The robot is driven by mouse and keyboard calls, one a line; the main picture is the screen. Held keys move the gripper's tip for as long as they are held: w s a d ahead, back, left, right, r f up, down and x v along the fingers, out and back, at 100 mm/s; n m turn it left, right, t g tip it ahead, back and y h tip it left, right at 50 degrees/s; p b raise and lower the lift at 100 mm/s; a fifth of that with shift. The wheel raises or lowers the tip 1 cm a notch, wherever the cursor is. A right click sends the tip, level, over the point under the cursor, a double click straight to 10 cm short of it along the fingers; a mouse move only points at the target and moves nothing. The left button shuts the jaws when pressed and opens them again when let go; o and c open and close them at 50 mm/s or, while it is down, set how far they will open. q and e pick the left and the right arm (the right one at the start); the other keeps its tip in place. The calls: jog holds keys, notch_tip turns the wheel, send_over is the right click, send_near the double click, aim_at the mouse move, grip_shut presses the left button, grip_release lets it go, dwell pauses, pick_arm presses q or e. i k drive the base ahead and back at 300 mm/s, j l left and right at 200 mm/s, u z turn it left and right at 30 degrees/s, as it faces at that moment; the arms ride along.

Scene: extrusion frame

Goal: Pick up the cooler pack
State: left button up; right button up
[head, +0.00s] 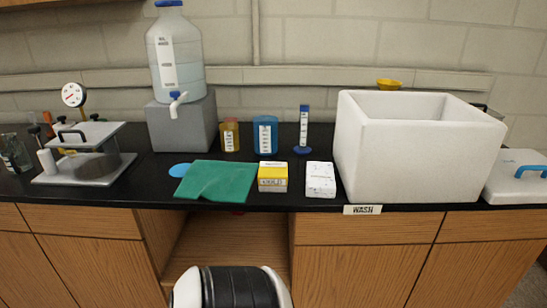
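No item is clearly marked as a cooler pack, and I cannot tell which one it is. A flat blue item (180,170) lies on the black counter, its right part hidden by a green cloth (216,180). A white box with small print (320,180) lies near the front edge, beside a yellow and white box (272,177). A large open-topped white foam box (420,150) stands to their right; its inside floor is hidden. Neither of my grippers is in view.
A carboy with a spigot (175,55) stands on a grey block (182,122). A blue-labelled jar (265,135), an amber jar (229,135) and a blue cylinder (303,130) stand behind the boxes. A gauge apparatus (85,165) is left; a blue-handled white lid (518,178) is right.

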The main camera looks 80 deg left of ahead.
aim_at(320, 179)
jog(key=u, duration=2.05)
jog(key=l, duration=0.7)
jog(key=i+l, duration=0.15)
jog(key=l, duration=0.5)
